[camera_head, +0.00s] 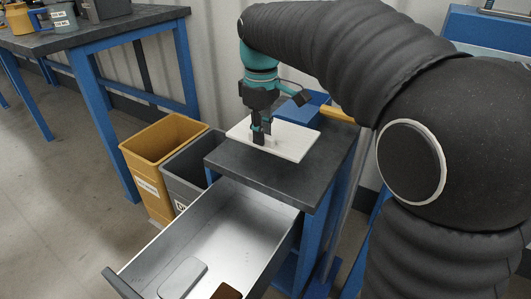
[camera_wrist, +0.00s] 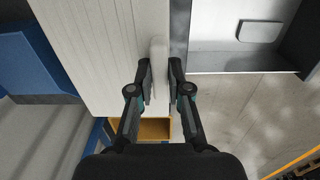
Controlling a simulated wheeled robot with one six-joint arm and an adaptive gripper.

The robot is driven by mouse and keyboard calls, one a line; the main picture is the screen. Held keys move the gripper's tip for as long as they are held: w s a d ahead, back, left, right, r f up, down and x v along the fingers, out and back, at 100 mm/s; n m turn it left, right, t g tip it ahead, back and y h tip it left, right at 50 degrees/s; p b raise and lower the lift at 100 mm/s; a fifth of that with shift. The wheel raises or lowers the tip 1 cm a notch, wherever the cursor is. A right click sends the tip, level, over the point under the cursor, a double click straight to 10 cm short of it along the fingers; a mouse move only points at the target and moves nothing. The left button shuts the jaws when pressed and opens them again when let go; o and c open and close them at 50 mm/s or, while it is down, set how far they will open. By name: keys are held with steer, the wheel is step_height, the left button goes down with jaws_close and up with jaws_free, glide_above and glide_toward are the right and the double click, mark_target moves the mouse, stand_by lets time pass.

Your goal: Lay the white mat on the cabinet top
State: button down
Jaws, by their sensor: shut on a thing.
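The white mat (camera_head: 293,141) is a flat pale rectangle at the dark cabinet top (camera_head: 238,166). It appears level, over the back part of the top; I cannot tell whether it rests there or is held just above. In the wrist view the mat (camera_wrist: 100,50) shows fine lines along its length and a raised rounded white grip (camera_wrist: 158,62) near one edge. My gripper (camera_head: 263,137) points down at the mat's near side. In the wrist view my gripper (camera_wrist: 160,80) has its fingers on either side of this grip, shut on it. The fingers partly hide it.
The cabinet's drawer (camera_head: 205,235) is pulled open, with a grey lidded thing (camera_head: 182,278) and a brown thing (camera_head: 227,291) inside. A yellow bin (camera_head: 160,155) and a grey bin (camera_head: 190,168) stand left. A blue box (camera_head: 300,110) is behind the mat. A workbench (camera_head: 105,27) stands back left.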

steer(key=shift+f+b, duration=0.5)
steer(key=shift+f, duration=2.75)
steer(key=shift+f, duration=0.1)
steer(key=c, duration=1.1)
jaws_free()
step_height(320, 180, up, 11)
steer(key=shift+r+p, duration=0.1)
steer(key=shift+p, duration=1)
steer(key=shift+s+r, duration=0.1)
steer(key=shift+r, duration=0.4)
steer(key=shift+d, duration=0.1)
